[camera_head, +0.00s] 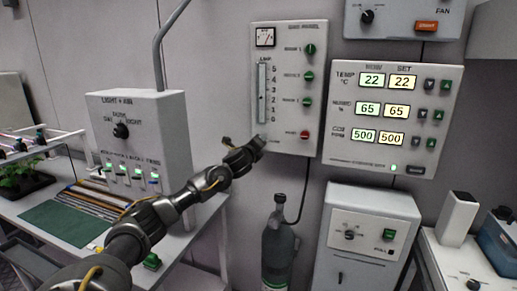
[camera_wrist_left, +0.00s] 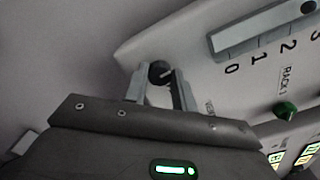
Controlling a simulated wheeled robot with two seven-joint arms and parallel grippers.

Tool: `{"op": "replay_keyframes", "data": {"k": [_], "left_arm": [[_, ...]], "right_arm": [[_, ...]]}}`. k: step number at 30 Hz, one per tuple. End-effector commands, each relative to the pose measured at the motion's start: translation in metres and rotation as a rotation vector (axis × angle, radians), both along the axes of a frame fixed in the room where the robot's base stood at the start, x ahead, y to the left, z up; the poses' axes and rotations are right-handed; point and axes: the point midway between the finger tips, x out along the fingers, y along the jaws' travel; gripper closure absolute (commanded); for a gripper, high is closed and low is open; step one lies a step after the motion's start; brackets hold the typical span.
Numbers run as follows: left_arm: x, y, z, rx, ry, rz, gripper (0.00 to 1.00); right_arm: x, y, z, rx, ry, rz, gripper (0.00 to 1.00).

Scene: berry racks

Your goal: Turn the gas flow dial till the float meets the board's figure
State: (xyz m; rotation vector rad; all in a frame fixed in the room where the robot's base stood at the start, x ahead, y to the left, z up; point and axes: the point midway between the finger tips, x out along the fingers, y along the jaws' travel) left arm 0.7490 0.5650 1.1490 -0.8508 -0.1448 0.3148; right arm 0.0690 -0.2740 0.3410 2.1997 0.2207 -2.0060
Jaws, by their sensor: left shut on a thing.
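The gas panel (camera_head: 285,120) is on the wall, with an upright flow tube (camera_head: 262,94) beside a scale from 0 to 5. My left gripper (camera_head: 259,142) is at the panel's lower left corner, below the tube, and hides the dial in the head view. In the left wrist view the black dial (camera_wrist_left: 160,71) with a pale pointer mark sits between the two fingers of my left gripper (camera_wrist_left: 159,83), which is shut on it. The tube (camera_wrist_left: 262,30) also shows there, beside figures 0 to 3. My right gripper is out of view.
A display panel (camera_head: 393,165) at right reads 22/22, 65/65 and 500/500. Green knobs (camera_head: 309,49) and a red one (camera_head: 304,135) line the gas panel's right side. A gas bottle (camera_head: 279,245) stands below. A switch box (camera_head: 140,145) stands left of my arm.

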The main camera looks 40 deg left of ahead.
Motion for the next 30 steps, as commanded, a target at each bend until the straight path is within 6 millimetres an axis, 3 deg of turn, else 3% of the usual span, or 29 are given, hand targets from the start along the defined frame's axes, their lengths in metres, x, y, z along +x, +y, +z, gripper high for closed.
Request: {"op": "replay_keyframes", "data": {"k": [15, 24, 30], "left_arm": [[0.000, 0.000, -0.003, 0.388, 0.137, 0.000, 0.96], [0.000, -0.001, -0.002, 0.492, 0.175, -0.001, 0.96], [0.000, -0.001, -0.002, 0.515, 0.183, -0.001, 0.96]], "right_arm": [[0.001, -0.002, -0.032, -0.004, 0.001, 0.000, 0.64], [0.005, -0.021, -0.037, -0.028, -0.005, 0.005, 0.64], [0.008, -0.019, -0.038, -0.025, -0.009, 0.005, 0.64]]}}
